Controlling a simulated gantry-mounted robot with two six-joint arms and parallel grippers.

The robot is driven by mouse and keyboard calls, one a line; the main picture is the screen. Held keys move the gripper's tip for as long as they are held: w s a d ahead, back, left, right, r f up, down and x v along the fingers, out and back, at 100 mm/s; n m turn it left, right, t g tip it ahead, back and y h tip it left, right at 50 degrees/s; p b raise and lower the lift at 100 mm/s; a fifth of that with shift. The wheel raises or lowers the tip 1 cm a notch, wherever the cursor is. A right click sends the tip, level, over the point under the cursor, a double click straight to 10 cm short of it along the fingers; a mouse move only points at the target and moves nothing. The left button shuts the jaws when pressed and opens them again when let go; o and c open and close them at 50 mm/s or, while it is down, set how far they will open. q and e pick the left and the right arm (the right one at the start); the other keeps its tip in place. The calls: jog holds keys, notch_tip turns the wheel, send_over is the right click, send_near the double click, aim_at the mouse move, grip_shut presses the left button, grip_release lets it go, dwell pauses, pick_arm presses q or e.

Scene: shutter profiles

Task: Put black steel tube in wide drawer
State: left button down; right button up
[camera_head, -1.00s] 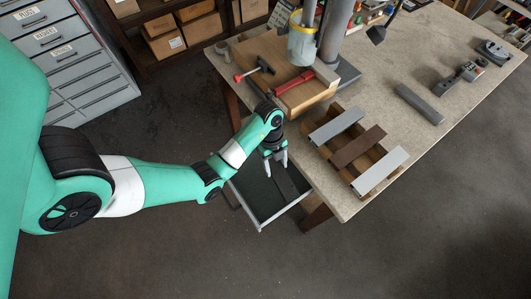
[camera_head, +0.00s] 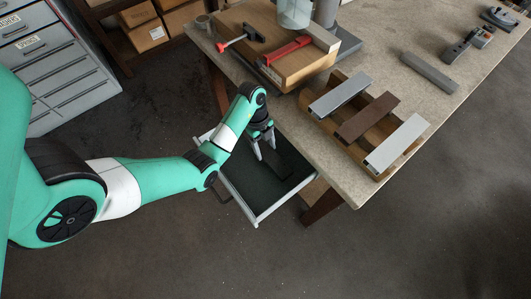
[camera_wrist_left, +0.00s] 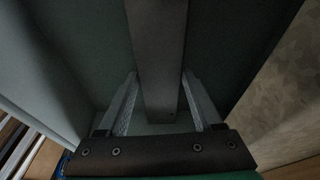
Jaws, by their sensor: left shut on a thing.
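The black steel tube (camera_wrist_left: 158,55) is a long dark bar that runs between the two fingers of my left gripper in the left wrist view. In the head view, it is a dark strip (camera_head: 285,163) low inside the drawer area, hard to tell from the dark floor. My left gripper (camera_head: 264,150) points down into the open drawer and is shut on the tube; its fingers also show in the wrist view (camera_wrist_left: 160,105). The wide drawer (camera_head: 240,196) is pulled out from under the table, with pale walls and a dark green floor. My right gripper is not in view.
The table edge (camera_head: 335,180) overhangs beside the drawer. On the table, a wooden rack (camera_head: 350,150) carries two grey profiles and a brown one. A wooden block with clamps (camera_head: 290,50) stands behind. A grey cabinet (camera_head: 50,60) is at the upper left.

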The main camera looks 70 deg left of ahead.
aim_at(265, 149)
pick_arm(q)
jog(key=shift+w+f+b, duration=0.1)
jog(key=shift+f+b, duration=1.85)
jog(key=shift+c, duration=0.2)
grip_release()
jog(key=shift+r, duration=0.1)
jog(key=p+v, duration=1.1)
jog(key=v, duration=0.1)
jog(key=shift+r+p, duration=0.25)
jog(key=shift+p, duration=0.05)
jog(key=shift+f, duration=0.1)
